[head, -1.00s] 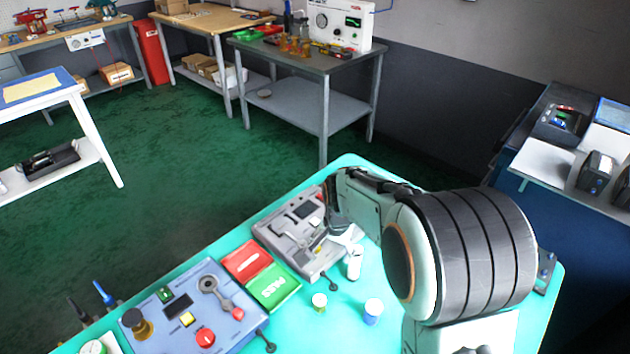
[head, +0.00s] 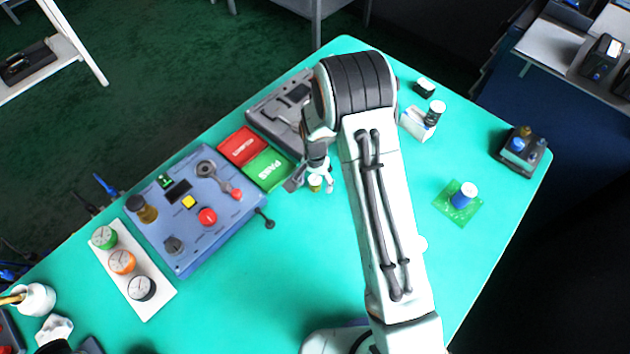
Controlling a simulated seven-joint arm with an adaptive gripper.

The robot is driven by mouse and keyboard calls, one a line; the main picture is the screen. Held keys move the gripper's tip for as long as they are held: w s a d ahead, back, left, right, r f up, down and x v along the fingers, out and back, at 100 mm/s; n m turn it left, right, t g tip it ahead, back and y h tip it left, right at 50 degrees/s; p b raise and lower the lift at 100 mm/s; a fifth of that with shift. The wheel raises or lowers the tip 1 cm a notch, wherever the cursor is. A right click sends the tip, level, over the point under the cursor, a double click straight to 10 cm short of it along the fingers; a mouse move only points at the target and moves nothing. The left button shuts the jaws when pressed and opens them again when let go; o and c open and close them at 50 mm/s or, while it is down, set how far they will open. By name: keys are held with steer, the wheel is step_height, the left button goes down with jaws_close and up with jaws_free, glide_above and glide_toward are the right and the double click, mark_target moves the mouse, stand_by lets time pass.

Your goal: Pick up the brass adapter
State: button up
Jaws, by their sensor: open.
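A small brass-coloured cylinder with a pale top, which looks like the brass adapter (head: 315,184), stands on the teal table in the head view, just right of the green PASS tray. My gripper (head: 311,180) points down at it with its fingers open. One finger shows left of the cylinder and one to its right. The gripper hides part of it, and I cannot tell whether the fingers touch it.
The red tray (head: 242,146) and green tray (head: 268,169) lie left of my gripper. A grey fixture (head: 272,112) stands behind. A blue control panel (head: 185,240) is at left. A blue cylinder (head: 464,196) stands on a green board at right.

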steer(key=shift+c, duration=0.3)
jaws_close()
